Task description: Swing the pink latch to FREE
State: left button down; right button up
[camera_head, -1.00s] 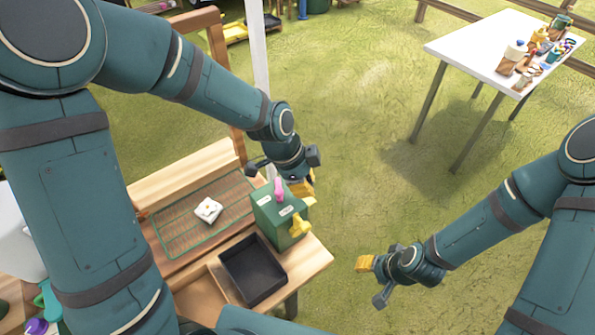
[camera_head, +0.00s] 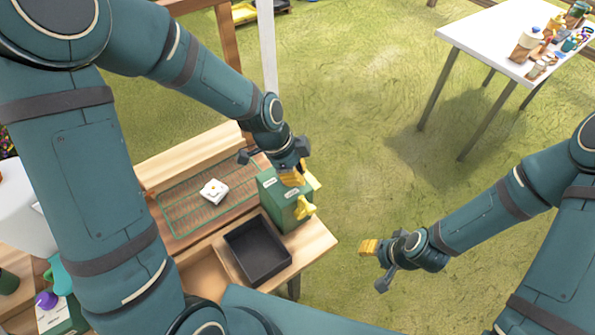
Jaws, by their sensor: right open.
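A green box (camera_head: 276,208) with small white labels on top stands at the right end of the wooden bench. A yellow piece (camera_head: 305,208) sits on its right side. I cannot see the pink latch; my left gripper covers the back of the box top, where the latch showed earlier. My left gripper (camera_head: 291,177) is over that part of the box, yellow fingertips down; its opening and any contact are hidden. My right gripper (camera_head: 369,247) is open and empty over the grass, to the right of the bench.
A black tray (camera_head: 283,262) lies in front of the box. A white item (camera_head: 214,195) with a yellow spot lies on the green wire rack (camera_head: 176,231). A white table (camera_head: 476,42) with bottles stands far right. Open grass lies between.

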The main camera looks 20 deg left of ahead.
pick_arm(q)
jog(key=shift+s+a+m+g+b, duration=0.35)
jog(key=shift+a+m, duration=0.2)
jog(key=shift+m, duration=0.45)
jog(key=shift+s+a+m, duration=0.15)
jog(key=shift+a+m, duration=0.05)
jog(key=shift+m, duration=0.1)
jog(key=shift+s+a+m+g, duration=0.3)
jog(key=shift+a+m+g, duration=0.25)
jog(key=shift+m, duration=0.45)
jog(key=a+m+p, duration=0.1)
jog(key=a+m, duration=0.1)
jog(key=m, duration=0.1)
jog(key=shift+s+r+g+p, duration=0.1)
jog(key=shift+s+g+p, duration=0.1)
jog(key=shift+g+p, duration=0.2)
jog(key=shift+w+a+m+g+y+p, duration=0.1)
jog(key=shift+a+m+g+y+p, duration=0.3)
jog(key=shift+m, duration=0.55)
jog(key=shift+a+m+g+y+p, duration=0.1)
jog(key=shift+a+m+y+p, duration=0.1)
jog(key=shift+a+m+p, duration=0.55)
jog(key=shift+d+b, duration=0.1)
jog(key=shift+b, duration=0.2)
jog(key=shift+w+d, duration=0.15)
jog(key=shift+w+d, duration=0.4)
jog(key=shift+d, duration=0.05)
